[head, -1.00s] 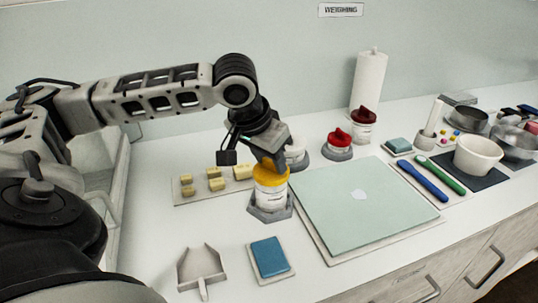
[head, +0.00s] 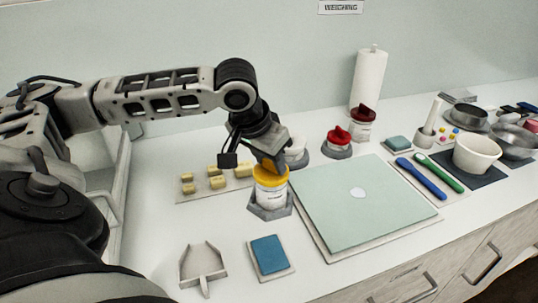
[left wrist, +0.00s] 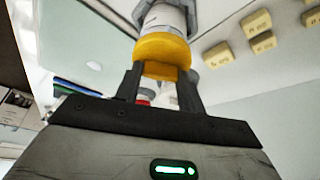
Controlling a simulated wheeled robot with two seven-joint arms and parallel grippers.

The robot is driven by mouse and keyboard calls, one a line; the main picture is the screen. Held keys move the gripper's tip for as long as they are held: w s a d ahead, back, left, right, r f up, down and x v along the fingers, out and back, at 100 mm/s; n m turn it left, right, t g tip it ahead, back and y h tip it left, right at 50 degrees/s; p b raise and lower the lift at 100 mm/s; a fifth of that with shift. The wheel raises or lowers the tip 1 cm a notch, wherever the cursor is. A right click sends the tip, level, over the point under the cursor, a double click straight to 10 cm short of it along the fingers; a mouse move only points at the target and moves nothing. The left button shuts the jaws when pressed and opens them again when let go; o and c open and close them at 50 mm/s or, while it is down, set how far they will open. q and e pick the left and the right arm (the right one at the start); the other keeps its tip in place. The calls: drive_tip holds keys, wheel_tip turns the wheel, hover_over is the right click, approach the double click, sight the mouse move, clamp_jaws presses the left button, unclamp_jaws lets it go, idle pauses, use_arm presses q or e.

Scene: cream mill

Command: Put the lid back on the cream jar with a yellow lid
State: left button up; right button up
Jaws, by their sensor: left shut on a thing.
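The cream jar (head: 270,196) is white with a label and stands upright in a grey holder (head: 271,212) left of the pale green mat. The yellow lid (head: 268,174) sits on top of the jar's mouth; I cannot tell whether it is fully seated. My left gripper (head: 275,163) comes down on the lid from above and is shut on it. In the left wrist view the two fingers (left wrist: 160,82) grip a raised part of the yellow lid (left wrist: 163,50), with the white jar (left wrist: 166,18) directly beyond it. My right gripper is not in view.
The pale green mat (head: 340,215) lies right of the jar. A white jar (head: 297,153) stands close behind the gripper. Yellow blocks (head: 217,181) lie to the left. A scoop (head: 203,265) and a blue pad (head: 269,254) lie in front.

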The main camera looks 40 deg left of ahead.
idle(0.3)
use_arm(q)
drive_tip(key=shift+f+p, duration=0.2)
drive_tip(key=shift+p, duration=0.2)
idle(0.3)
drive_tip(key=o, duration=1.5)
drive_tip(key=shift+r, duration=0.1)
